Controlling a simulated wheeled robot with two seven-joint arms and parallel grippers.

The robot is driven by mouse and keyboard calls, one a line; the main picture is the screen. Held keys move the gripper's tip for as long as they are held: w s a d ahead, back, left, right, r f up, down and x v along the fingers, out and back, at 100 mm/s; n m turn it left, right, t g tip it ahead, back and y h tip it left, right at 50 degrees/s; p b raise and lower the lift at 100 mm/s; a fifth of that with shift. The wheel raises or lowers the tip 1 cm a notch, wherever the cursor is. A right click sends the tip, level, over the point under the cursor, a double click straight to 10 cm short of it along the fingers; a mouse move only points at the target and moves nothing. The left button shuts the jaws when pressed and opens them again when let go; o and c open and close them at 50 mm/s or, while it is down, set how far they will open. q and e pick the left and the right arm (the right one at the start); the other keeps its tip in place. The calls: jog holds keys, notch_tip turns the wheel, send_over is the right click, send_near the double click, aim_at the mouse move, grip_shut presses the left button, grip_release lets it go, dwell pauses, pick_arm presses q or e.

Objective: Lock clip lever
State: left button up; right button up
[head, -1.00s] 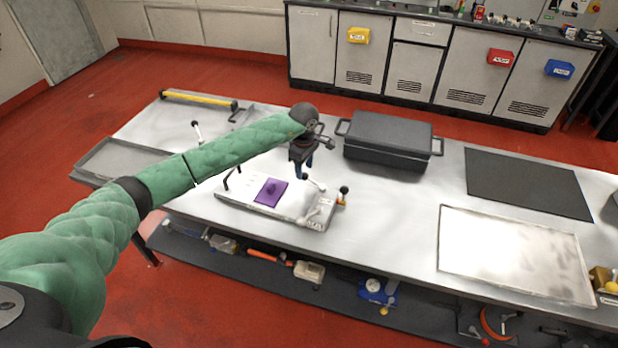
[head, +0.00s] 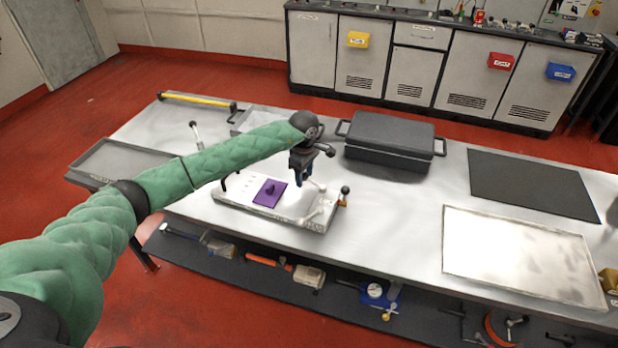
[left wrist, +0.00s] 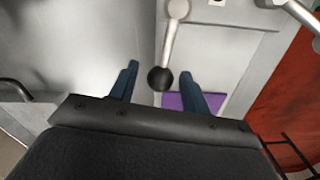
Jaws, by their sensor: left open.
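A pale fixture board (head: 237,194) lies on the metal bench with a purple plate (head: 268,193) on it. Light metal clip levers (head: 322,212) stand at the board's right end, one with a black ball knob (head: 345,190). My left gripper (head: 303,182) is open over the board's right part, just right of the purple plate. In the left wrist view, a lever's black ball (left wrist: 160,79) shows between the two blue fingers of the gripper (left wrist: 159,72); I cannot tell whether they touch it. The purple plate (left wrist: 182,101) shows partly behind one finger. My right gripper is out of view.
A dark lidded case (head: 388,140) stands behind the board. A grey tray (head: 120,165) lies at the bench's left end, near an upright lever (head: 196,135). A black mat (head: 530,182) and a pale tray (head: 520,255) lie to the right. Bare bench lies between.

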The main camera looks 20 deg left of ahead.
pick_arm(q)
jog(key=c, duration=0.9)
jog(key=shift+w+d+m+b, duration=0.15)
jog(key=shift+w+m+b, duration=0.25)
jog(key=shift+m+b, duration=0.5)
jog(key=shift+w+d+b, duration=0.1)
jog(key=shift+w+b, duration=0.05)
jog(key=shift+b, duration=0.4)
jog(key=shift+w+m+b, duration=0.1)
jog(key=shift+m+b, duration=0.2)
jog(key=shift+w+d, duration=0.1)
